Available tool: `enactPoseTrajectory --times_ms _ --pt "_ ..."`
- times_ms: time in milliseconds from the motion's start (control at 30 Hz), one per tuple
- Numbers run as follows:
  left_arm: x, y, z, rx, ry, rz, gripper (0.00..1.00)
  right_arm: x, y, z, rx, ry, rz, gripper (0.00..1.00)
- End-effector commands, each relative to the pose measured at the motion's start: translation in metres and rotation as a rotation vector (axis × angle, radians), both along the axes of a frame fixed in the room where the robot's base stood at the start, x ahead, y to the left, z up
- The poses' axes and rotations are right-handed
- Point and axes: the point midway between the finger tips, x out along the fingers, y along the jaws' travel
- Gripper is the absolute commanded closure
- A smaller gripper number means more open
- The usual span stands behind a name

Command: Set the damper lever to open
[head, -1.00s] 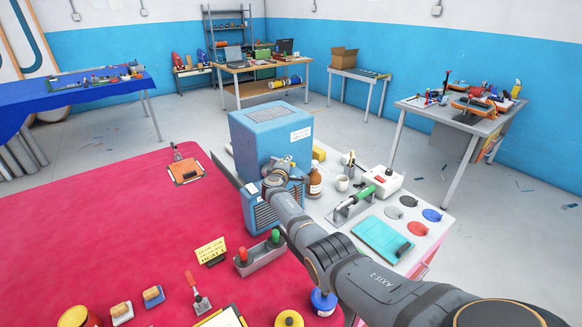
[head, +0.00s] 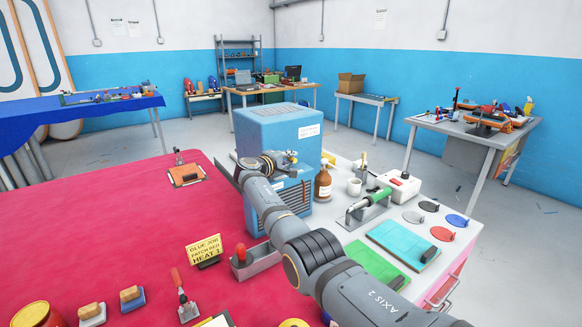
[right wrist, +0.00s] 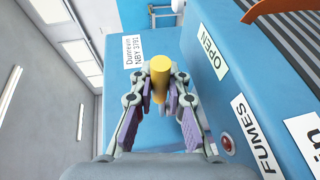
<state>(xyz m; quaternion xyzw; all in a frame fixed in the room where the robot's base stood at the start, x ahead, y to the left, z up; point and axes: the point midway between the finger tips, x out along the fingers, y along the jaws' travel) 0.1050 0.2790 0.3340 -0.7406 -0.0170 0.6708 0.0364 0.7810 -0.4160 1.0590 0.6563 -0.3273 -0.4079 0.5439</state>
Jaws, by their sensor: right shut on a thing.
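The blue extractor box (head: 275,126) stands on the light bench, with a grille on its front. In the right wrist view its blue wall (right wrist: 165,75) carries the labels "OPEN" (right wrist: 212,52) and "FUMES" (right wrist: 255,137). The damper lever's yellow cylindrical handle (right wrist: 160,68) stands between my right fingertips (right wrist: 160,80), on the "OPEN" label's left. My right gripper (head: 285,158) is at the box's upper front in the head view, shut on this handle. The lever's base is hidden by the fingers. My left gripper is not in view.
A brown bottle (head: 323,184), a white mug (head: 354,187) and a green-handled tool (head: 377,196) stand right of the box. A yellow sign (head: 204,249) and a grey tray (head: 262,261) are in front. The red mat (head: 120,220) is largely clear on the left.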

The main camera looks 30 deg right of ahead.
Motion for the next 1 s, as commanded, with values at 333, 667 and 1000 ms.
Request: enactPoseTrajectory --times_ms 333,667,1000 --pt "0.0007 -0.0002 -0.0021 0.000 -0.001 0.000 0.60 -0.0006 0.0013 -0.0009 0.001 0.003 -0.005 1.00" --pt "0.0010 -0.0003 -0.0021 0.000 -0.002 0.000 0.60 -0.0006 0.0009 -0.0008 0.002 0.002 -0.005 0.62" --pt "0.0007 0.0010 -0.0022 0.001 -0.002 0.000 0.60 -0.0024 0.0061 0.0004 0.000 0.001 -0.003 0.62"
